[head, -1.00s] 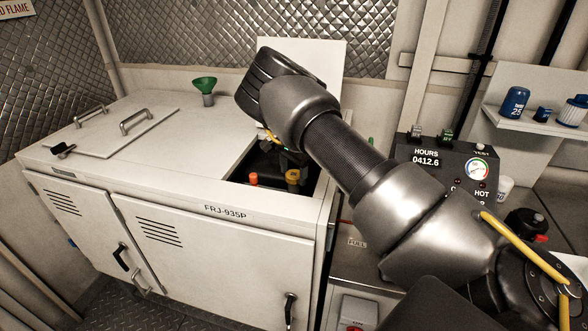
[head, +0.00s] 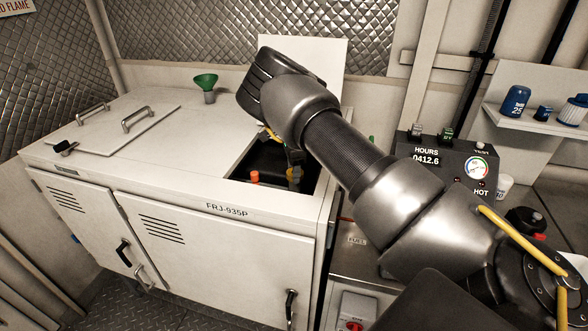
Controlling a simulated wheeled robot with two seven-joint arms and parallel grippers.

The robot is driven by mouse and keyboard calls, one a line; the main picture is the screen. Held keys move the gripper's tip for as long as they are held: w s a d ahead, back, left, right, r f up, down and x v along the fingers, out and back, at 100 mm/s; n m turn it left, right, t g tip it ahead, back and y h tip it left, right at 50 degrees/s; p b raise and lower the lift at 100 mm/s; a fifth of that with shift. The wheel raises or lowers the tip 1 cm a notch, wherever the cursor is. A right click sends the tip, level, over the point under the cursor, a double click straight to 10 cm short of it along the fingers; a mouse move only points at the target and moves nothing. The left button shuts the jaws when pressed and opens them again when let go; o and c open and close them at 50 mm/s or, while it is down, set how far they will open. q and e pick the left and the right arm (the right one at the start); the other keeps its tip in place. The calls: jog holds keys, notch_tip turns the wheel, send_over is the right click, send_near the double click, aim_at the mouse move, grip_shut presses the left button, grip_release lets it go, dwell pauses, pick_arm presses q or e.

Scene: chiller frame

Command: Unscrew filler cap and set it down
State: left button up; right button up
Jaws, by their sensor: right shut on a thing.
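A yellow cap (head: 292,176), which I take to be the filler cap, is inside the dark square opening in the top of the white cabinet (head: 160,190). My right arm comes in from the right, over the opening. My right gripper (head: 294,163) points down into it, shut on the yellow cap and partly covering it. The forearm and wrist hide much of the opening's far side. I cannot tell whether the cap still sits on its neck. My left gripper is not in view.
An orange cap (head: 255,176) stands left of the yellow one in the opening. A green funnel (head: 205,82) stands on the cabinet top, beside a clear white area. A handled panel (head: 112,131) lies at left. A gauge box (head: 445,160) is at right.

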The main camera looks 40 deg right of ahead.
jog(key=n, duration=0.5)
jog(key=shift+s+p, duration=0.15)
jog(key=shift+p, duration=0.15)
jog(key=n+p, duration=0.1)
jog(key=n, duration=0.3)
jog(key=shift+r, duration=0.1)
jog(key=n+p, duration=0.1)
jog(key=n, duration=0.2)
jog(key=shift+s+n, duration=0.1)
jog(key=shift+n, duration=0.3)
jog(key=shift+n+p, duration=0.95)
jog(key=shift+n, duration=0.05)
jog(key=shift+f, duration=0.2)
jog(key=o, duration=1)
jog(key=shift+r, duration=0.1)
